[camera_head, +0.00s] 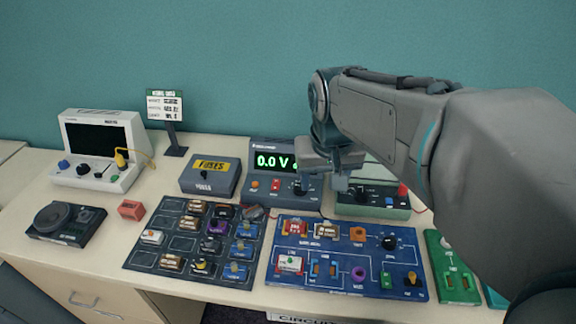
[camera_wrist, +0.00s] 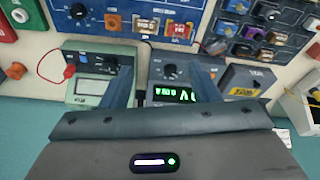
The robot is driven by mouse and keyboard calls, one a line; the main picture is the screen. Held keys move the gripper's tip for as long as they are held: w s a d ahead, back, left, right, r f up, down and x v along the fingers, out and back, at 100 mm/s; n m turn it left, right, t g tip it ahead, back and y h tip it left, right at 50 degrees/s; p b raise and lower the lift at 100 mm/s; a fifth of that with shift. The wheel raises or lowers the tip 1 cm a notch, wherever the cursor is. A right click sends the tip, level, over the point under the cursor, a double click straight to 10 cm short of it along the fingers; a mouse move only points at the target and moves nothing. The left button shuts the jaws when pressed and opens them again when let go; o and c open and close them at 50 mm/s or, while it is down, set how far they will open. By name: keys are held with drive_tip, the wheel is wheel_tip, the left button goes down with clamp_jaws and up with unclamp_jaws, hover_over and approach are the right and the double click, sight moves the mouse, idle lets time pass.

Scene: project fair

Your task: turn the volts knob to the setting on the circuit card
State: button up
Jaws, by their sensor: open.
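The power supply (camera_head: 258,149) is a grey-blue box on the table with a green display (camera_head: 270,161) reading 0.0 V. In the wrist view the knob (camera_wrist: 170,71) appears between my two fingers. My gripper (camera_head: 335,176) is open and empty, over the right side of the supply; its fingers also show in the wrist view (camera_wrist: 166,72). Whether they touch the knob I cannot tell. A white card on a stand (camera_head: 164,106) stands at the back; its lines are too small to read.
A green meter box (camera_head: 372,208) stands right of the supply, partly behind my arm. A fuses box (camera_head: 211,177) stands left. Trays of circuit blocks (camera_head: 140,255) and a blue circuit board (camera_head: 330,285) lie in front. An oscilloscope (camera_head: 98,150) stands far left.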

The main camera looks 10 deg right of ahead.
drive_tip(key=w+f+m+g+b, duration=0.1)
drive_tip(key=w+f+b, duration=0.15)
drive_tip(key=w, duration=0.85)
drive_tip(key=m+g+b, duration=0.2)
hover_over(300, 186)
wheel_tip(300, 186, down, 5)
wheel_tip(300, 186, down, 13)
drive_tip(key=shift+f+p, duration=0.2)
drive_tip(key=shift+p, duration=0.55)
drive_tip(key=shift+c, duration=0.2)
drive_tip(key=c, duration=0.9)
